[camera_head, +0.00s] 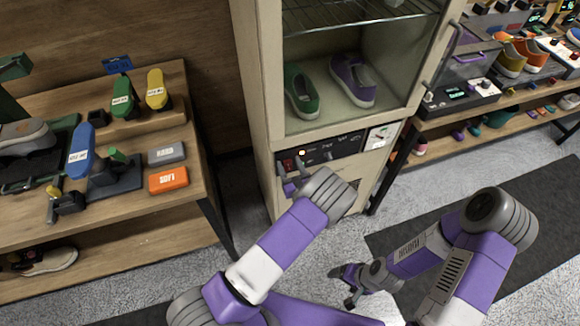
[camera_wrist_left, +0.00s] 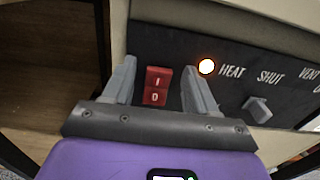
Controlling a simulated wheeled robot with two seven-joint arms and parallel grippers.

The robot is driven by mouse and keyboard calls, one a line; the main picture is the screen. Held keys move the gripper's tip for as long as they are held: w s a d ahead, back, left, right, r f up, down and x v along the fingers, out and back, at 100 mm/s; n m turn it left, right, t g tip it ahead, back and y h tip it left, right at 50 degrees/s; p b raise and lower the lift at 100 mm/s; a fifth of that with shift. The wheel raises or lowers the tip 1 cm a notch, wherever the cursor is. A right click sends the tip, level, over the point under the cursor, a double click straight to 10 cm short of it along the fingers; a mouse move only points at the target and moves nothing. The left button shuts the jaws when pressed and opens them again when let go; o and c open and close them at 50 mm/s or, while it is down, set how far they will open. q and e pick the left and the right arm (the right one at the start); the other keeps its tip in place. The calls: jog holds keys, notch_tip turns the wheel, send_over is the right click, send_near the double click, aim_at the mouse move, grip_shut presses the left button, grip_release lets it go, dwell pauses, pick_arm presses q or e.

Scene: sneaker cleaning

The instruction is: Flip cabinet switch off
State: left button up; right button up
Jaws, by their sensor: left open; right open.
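The cream cabinet (camera_head: 262,90) stands in the middle of the head view, with a black control panel (camera_head: 335,147) below its glass compartment. The red rocker switch (camera_wrist_left: 157,86), marked I and O, is at the panel's left end; it also shows in the head view (camera_head: 288,164). An orange-white lamp (camera_wrist_left: 207,66) beside it is lit. My left gripper (camera_wrist_left: 158,84) is open in front of the panel, its two fingers on either side of the switch. Contact cannot be told. My right gripper (camera_head: 347,285) is open and empty, low over the floor, away from the cabinet.
A green shoe (camera_head: 301,92) and a purple shoe (camera_head: 352,80) sit inside the cabinet. A knob (camera_wrist_left: 257,109) is right of the lamp. A wooden bench (camera_head: 190,200) with brushes stands left, and a shelf (camera_head: 440,143) with shoes stands right. Grey floor lies in front.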

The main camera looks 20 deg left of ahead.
pick_arm(q)
jog(key=c, duration=1.1)
jog(key=shift+o, duration=0.2)
jog(key=shift+f+b, duration=0.2)
jog(key=shift+b, duration=0.2)
jog(key=t+b, duration=0.1)
jog(key=t+y+b, duration=0.1)
jog(key=b, duration=0.1)
jog(key=f+t+y+b, duration=0.1)
jog(key=b, duration=0.1)
jog(key=shift+s+d, duration=0.15)
jog(key=shift+s, duration=0.1)
jog(key=shift+s+t+y+b, duration=0.1)
jog(key=shift+t+y+b, duration=0.25)
jog(key=shift+b, duration=0.3)
jog(key=o, duration=1.1)
jog(key=shift+r, duration=0.1)
jog(key=shift+c, duration=0.2)
